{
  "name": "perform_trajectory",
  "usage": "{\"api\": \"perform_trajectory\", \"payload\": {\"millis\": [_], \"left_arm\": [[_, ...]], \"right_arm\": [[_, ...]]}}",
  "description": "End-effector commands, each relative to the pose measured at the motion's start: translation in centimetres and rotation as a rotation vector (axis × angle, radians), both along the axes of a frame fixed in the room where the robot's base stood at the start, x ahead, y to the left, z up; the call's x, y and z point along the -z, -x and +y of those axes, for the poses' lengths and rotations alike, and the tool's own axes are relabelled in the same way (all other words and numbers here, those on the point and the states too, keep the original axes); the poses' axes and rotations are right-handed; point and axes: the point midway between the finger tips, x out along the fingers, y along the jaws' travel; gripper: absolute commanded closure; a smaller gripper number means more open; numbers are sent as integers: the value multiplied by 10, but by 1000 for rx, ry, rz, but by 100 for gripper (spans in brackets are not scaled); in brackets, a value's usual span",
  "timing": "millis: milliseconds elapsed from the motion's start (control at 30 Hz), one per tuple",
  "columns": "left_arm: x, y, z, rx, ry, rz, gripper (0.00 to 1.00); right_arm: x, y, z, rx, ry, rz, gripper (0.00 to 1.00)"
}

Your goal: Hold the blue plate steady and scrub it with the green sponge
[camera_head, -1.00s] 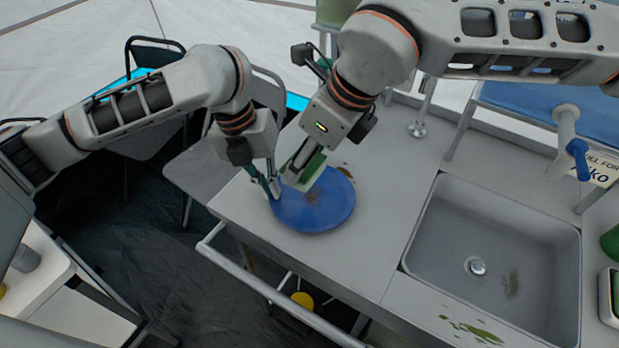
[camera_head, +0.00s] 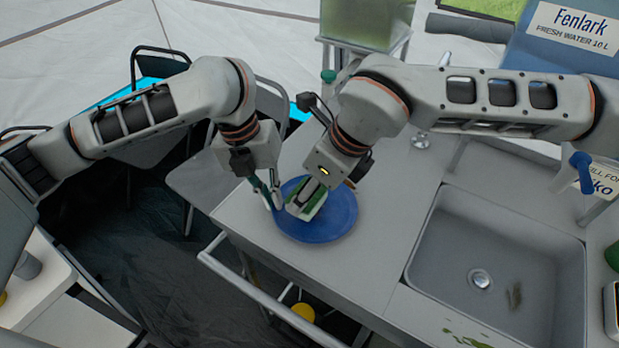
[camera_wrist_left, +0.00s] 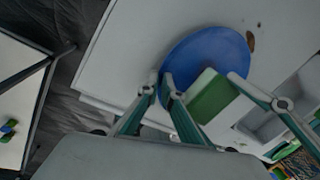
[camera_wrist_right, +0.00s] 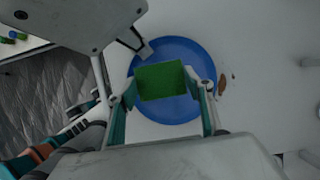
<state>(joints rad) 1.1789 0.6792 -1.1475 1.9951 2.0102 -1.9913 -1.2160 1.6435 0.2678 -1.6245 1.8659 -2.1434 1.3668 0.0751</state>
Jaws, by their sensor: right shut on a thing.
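The blue plate (camera_head: 338,222) lies on the grey counter, left of the sink. My left gripper (camera_head: 268,192) is at the plate's left rim, its fingertips close together there; the left wrist view (camera_wrist_left: 162,92) does not settle whether they pinch the rim. My right gripper (camera_head: 308,196) is shut on the green sponge (camera_wrist_right: 162,82), which is over the left part of the plate and seems to touch it. The visible part of the plate shows no brown stain; the part under the sponge is hidden.
The sink (camera_head: 490,250) is to the right, with green smears on the counter before it. A small brown mark (camera_wrist_right: 222,85) is on the counter beside the plate. A rail (camera_head: 270,300) runs along the counter's front. Chairs stand behind at left.

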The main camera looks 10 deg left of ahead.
Motion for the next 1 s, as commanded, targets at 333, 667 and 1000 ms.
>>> {"api": "perform_trajectory", "payload": {"millis": [333,667,1000], "left_arm": [[0,0,0,0,-1,0,100],[0,0,0,0,-1,1,100],[0,0,0,0,-1,0,100]], "right_arm": [[26,-9,-10,5,1,0,66],[26,-19,-24,-3,0,0,66],[27,1,1,-3,1,1,66]]}}
